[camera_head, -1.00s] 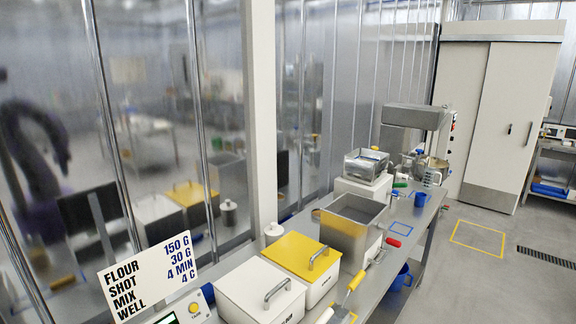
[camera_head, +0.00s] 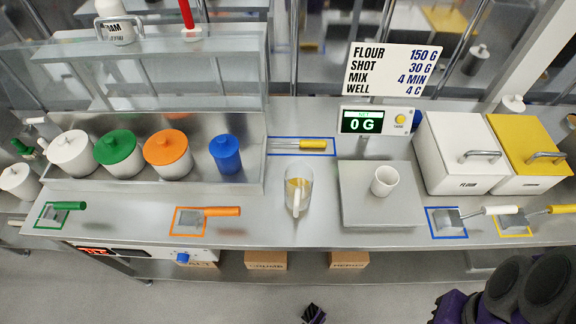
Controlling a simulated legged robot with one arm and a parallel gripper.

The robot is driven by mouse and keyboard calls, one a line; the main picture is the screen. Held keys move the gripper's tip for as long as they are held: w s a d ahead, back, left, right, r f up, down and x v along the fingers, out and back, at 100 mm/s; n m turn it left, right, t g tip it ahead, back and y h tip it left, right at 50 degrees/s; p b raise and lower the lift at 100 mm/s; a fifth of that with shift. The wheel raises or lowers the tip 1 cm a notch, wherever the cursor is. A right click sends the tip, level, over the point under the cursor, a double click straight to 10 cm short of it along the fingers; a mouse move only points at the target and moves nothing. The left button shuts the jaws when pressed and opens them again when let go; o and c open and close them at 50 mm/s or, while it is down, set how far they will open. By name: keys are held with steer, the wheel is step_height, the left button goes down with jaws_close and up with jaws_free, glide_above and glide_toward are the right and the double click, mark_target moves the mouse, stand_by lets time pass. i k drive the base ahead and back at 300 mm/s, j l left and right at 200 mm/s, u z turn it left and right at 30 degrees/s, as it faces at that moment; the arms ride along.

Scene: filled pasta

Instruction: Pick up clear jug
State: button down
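The clear jug (camera_head: 305,186) stands upright on the steel counter near its front edge, left of the scale. It has a clear handle facing the front and some yellowish content inside. A small dark shape at the bottom edge of the view, below and apart from the jug, looks like the tip of my gripper (camera_head: 313,313). It is too cut off and small to tell whether its fingers are open or shut. Nothing touches the jug. Purple and dark parts of my arm show at the bottom right.
A scale (camera_head: 352,207) reading 0 G bears a white cup (camera_head: 385,181) right of the jug. A yellow-handled tool (camera_head: 312,145) lies behind it. An orange-handled scoop (camera_head: 205,212) lies left. Lidded canisters (camera_head: 168,153) stand back left; a white flour bin (camera_head: 460,150) stands right.

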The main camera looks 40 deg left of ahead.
mark_target(299, 175)
steer(key=u, duration=1.65)
steer(key=k+l+u, duration=0.2)
steer(key=k, duration=0.25)
